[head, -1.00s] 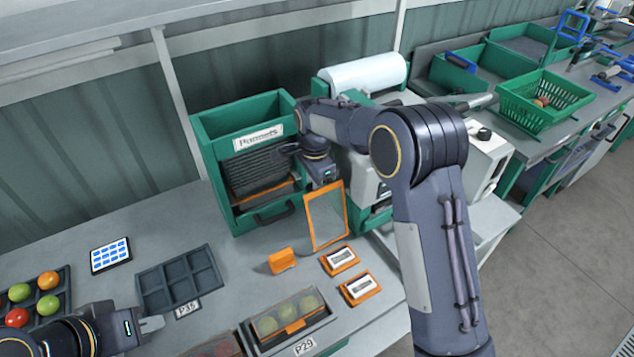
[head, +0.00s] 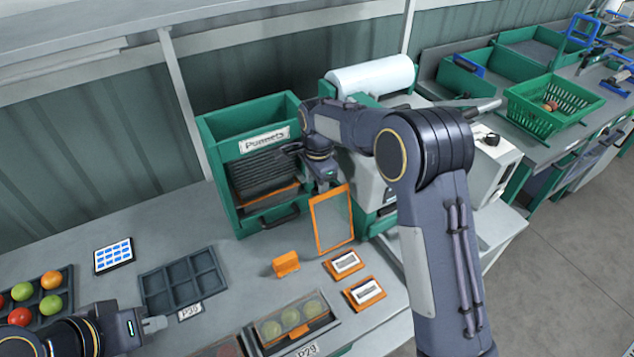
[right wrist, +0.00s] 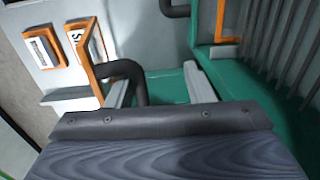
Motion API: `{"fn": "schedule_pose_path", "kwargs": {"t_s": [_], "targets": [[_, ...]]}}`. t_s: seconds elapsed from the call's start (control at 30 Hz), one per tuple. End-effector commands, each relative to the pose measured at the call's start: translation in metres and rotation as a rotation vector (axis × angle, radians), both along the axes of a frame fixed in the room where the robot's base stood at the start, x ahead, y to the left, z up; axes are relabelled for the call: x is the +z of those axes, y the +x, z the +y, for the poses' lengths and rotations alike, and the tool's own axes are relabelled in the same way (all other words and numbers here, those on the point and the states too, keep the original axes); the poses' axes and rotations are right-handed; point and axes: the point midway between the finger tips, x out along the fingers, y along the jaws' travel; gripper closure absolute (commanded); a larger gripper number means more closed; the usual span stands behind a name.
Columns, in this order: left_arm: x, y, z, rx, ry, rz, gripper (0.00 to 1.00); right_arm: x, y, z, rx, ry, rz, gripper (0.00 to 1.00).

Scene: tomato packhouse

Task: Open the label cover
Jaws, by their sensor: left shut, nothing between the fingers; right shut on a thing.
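The label cover (head: 332,219) is a clear panel in an orange frame, standing steeply tilted on the bench in front of the machine in the head view. In the right wrist view its orange frame (right wrist: 86,62) is at the left, with a dark curved handle (right wrist: 130,72) beside it. My right gripper (right wrist: 160,88) is shut on that handle; the contact is partly hidden, and in the head view its fingertips are hard to make out. My left gripper (head: 155,324) is shut and empty, low at the left near the empty dark tray.
The green punnet dispenser (head: 211,170) stands just left of the cover. Two orange-edged label pads (head: 343,264) and an orange block (head: 286,263) lie in front. A covered punnet (head: 262,337), an empty tray (head: 165,280) and a tomato tray (head: 67,300) occupy the bench.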

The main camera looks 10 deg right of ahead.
Motion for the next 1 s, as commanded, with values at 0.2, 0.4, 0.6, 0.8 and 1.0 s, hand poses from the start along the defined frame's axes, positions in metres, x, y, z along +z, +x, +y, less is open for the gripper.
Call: {"fn": "schedule_pose_path", "kwargs": {"t_s": [0.2, 0.4, 0.6, 0.8, 1.0], "targets": [[-0.001, 0.000, 0.000, 0.000, 0.000, 0.000, 1.00, 0.008, 0.005, 0.004, 0.002, 0.011, -0.024, 0.66], [-0.008, 0.000, 0.000, 0.000, 0.000, 0.000, 1.00, 0.037, 0.002, 0.003, 0.003, 0.012, -0.027, 0.66], [-0.012, 0.000, 0.000, 0.000, 0.000, 0.000, 1.00, 0.069, -0.002, 0.000, 0.002, 0.009, -0.018, 0.66], [-0.013, 0.000, 0.000, 0.000, 0.000, 0.000, 1.00, 0.080, -0.005, -0.002, 0.001, 0.004, -0.009, 0.66], [-0.013, 0.000, 0.000, 0.000, 0.000, 0.000, 1.00, 0.080, -0.006, -0.002, 0.001, 0.003, -0.004, 0.66]]}}
